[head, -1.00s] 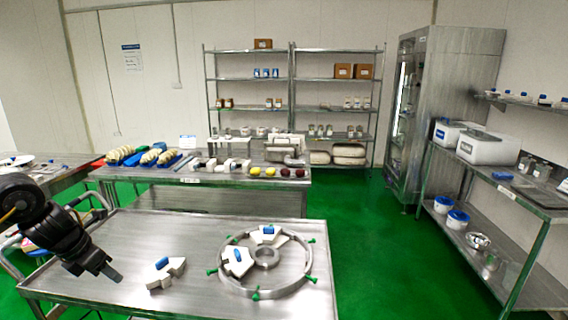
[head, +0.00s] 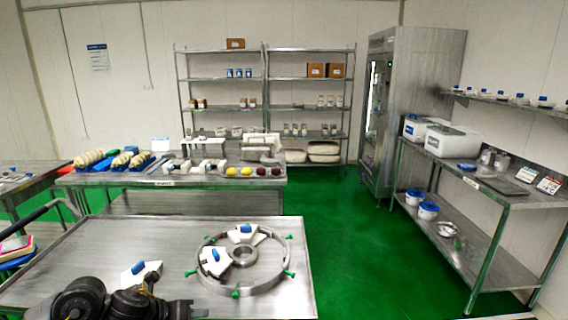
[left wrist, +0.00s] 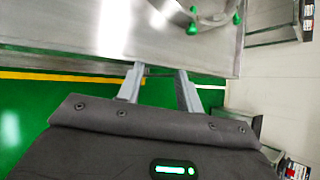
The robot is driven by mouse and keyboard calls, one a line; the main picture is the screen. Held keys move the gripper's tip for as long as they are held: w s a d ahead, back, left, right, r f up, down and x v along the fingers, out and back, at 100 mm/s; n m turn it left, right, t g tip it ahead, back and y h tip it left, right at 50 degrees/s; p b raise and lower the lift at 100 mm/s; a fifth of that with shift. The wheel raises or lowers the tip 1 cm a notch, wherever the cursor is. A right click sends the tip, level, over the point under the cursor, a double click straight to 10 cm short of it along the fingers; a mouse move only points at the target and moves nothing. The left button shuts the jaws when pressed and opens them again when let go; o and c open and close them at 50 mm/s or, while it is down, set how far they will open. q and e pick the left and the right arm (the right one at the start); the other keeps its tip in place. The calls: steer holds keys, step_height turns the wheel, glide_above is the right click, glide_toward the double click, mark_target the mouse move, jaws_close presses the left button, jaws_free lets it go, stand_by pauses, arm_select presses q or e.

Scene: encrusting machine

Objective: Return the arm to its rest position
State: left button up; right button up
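My left arm comes in along the bottom edge of the head view, with its dark gripper (head: 190,308) low over the front edge of the steel table (head: 80,255). In the left wrist view the two grey fingers of the left gripper (left wrist: 160,75) stand apart with nothing between them, and the tabletop lies beyond. In the head view the arm partly hides a white wedge piece with a blue handle (head: 140,272) on the table. My right gripper is in neither view.
A metal ring with green knobs (head: 282,284) holds two white pieces with blue handles on the table. A long bench (head: 120,181) with food trays stands behind. A shelf rack and steel cabinet (head: 410,110) are at the back. Green floor (head: 345,240) is clear on the right.

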arm_select(q)
steer(key=s+d+f+n+t, duration=0.2)
steer(key=s+d+f+n, duration=0.3)
steer(key=s+d+n, duration=0.65)
steer(key=s+a+f+n+g+y, duration=0.35)
steer(key=s+a+n, duration=0.25)
steer(key=s+n, duration=0.45)
steer(key=s+a+f+n+g+y, duration=0.2)
steer(key=s+a+f+n, duration=0.4)
steer(key=s+n, duration=0.45)
step_height(320, 180, down, 27)
steer(key=s+g, duration=0.2)
steer(key=s+a+f, duration=0.3)
steer(key=s+f, duration=1)
steer(key=s, duration=0.2)
steer(key=shift+s+a+f+g, duration=0.2)
steer(key=shift+a+f+g, duration=0.1)
steer(key=shift+g, duration=0.15)
